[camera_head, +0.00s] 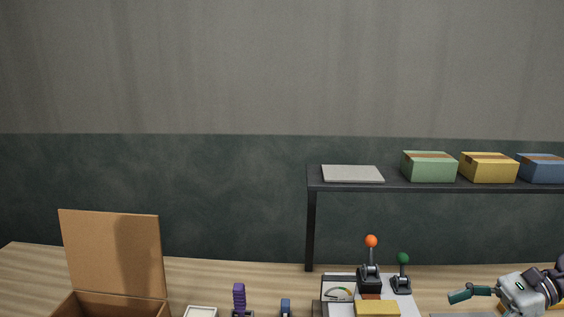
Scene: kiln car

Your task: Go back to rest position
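My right gripper (483,302) is at the lower right, over the right part of the wooden table. One finger with a teal pad points left, and part of the other shows lower down at the picture's bottom edge. The fingers look spread apart, with nothing seen between them. My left gripper is not in view.
An open brown box (112,253) stands at the left of the table (205,273). A control panel with an orange-knobbed lever (371,242) and a green-knobbed lever (403,259) stands left of my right gripper. Behind, a dark shelf (395,186) carries green (428,170), yellow (487,171) and blue boxes (541,171).

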